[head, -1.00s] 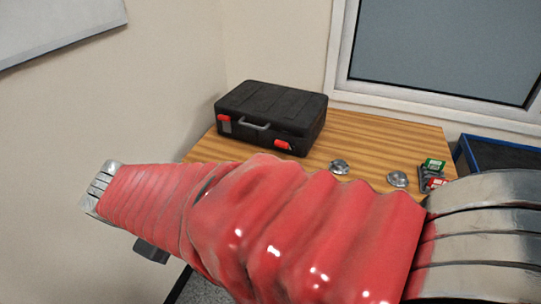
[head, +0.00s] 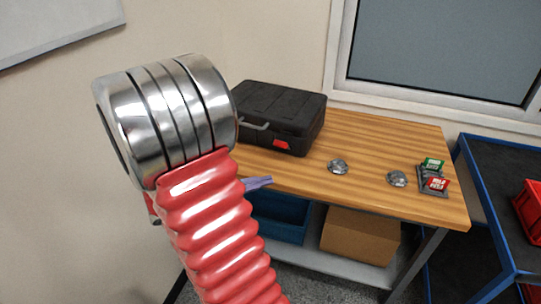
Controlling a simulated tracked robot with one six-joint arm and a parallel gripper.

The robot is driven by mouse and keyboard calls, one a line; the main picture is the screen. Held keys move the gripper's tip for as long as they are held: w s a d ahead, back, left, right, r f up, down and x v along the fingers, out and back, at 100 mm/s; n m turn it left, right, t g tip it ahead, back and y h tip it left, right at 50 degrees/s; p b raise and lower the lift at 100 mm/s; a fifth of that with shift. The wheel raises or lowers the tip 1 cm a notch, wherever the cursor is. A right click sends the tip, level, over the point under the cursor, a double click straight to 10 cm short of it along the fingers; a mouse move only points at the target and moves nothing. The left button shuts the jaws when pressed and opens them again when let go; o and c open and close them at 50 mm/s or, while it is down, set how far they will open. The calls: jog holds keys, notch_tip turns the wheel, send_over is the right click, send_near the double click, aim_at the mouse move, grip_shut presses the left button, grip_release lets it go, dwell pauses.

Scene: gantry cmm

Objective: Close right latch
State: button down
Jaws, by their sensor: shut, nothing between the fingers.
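The black case (head: 285,108) lies closed on the wooden table, its front facing me, with a grey handle (head: 253,124). Its right latch (head: 281,143) is a small red tab low on the front, near the right corner; I cannot tell for sure whether it is flipped out or flat. The left latch is hidden behind my arm. My gripper (head: 258,182) shows only as a narrow bluish-grey tip beyond my red arm sleeve, below and left of the right latch in the picture, by the table's front edge. It looks shut and empty, apart from the latch.
The wooden table (head: 385,150) carries two round metal pieces (head: 338,167) and a small holder with green and red items (head: 434,180) at the right. Below are a blue bin (head: 280,217) and a cardboard box (head: 360,235). A blue-edged cart (head: 503,190) stands at right.

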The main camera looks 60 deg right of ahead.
jog(key=w+d+f+n+t+h, duration=0.2)
jog(key=w+d+f+n+h, duration=0.1)
jog(key=d+f+n+h, duration=0.5)
jog(key=n+t, duration=0.6)
jog(key=t, duration=0.2)
send_near(274, 175)
notch_tip(274, 175, up, 3)
jog(key=shift+w+d, duration=0.1)
jog(key=shift+d, duration=0.1)
jog(key=shift+r, duration=0.1)
jog(key=x, duration=0.9)
jog(key=shift+d, duration=0.2)
jog(key=shift+d+r, duration=0.95)
jog(key=shift+r, duration=0.3)
jog(key=shift+d+r, duration=0.35)
jog(key=shift+r, duration=0.25)
